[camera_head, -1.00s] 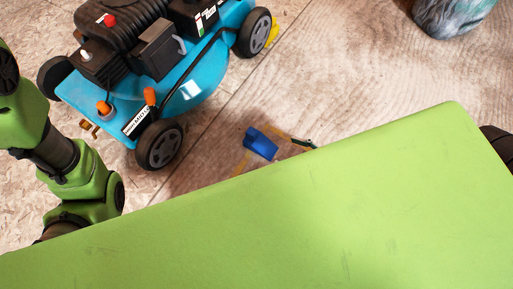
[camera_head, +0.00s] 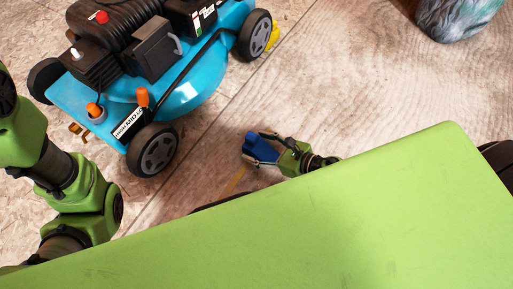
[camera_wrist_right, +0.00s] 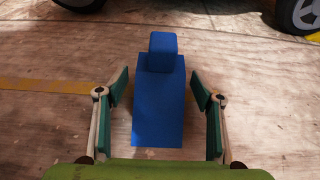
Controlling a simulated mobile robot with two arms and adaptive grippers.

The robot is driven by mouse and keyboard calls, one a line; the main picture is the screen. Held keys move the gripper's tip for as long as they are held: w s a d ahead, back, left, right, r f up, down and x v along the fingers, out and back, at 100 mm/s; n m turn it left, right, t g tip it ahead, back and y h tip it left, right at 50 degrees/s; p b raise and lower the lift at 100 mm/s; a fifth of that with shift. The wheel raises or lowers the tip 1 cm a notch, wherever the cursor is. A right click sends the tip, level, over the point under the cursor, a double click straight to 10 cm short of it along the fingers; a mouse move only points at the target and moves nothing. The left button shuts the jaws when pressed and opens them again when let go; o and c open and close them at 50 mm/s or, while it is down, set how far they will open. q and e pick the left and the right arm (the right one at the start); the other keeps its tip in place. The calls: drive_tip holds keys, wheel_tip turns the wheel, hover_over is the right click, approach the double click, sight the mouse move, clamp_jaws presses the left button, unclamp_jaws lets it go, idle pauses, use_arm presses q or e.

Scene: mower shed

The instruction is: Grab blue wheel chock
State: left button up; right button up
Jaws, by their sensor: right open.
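The blue wheel chock (camera_head: 262,148) lies on the wooden floor to the right of the mower's near wheel in the head view. In the right wrist view the chock (camera_wrist_right: 158,100) is centred between the two fingers, with a gap on each side. My right gripper (camera_head: 262,150) is open around the chock, and its fingers (camera_wrist_right: 157,90) are apart in the wrist view. My left arm shows at the left edge of the head view, but its gripper is not in view.
A blue and black lawn mower (camera_head: 185,92) stands at the upper left. A yellow object (camera_head: 273,36) sits by its far wheel. A mottled grey-blue container (camera_head: 455,18) stands at the upper right. The floor between it and the chock is clear.

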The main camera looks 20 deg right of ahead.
drive_tip(key=shift+w+a+f, duration=0.2)
drive_tip(key=shift+w+a, duration=0.1)
drive_tip(key=shift+w, duration=0.1)
drive_tip(key=c, duration=1.3)
drive_tip(key=shift+r, duration=0.1)
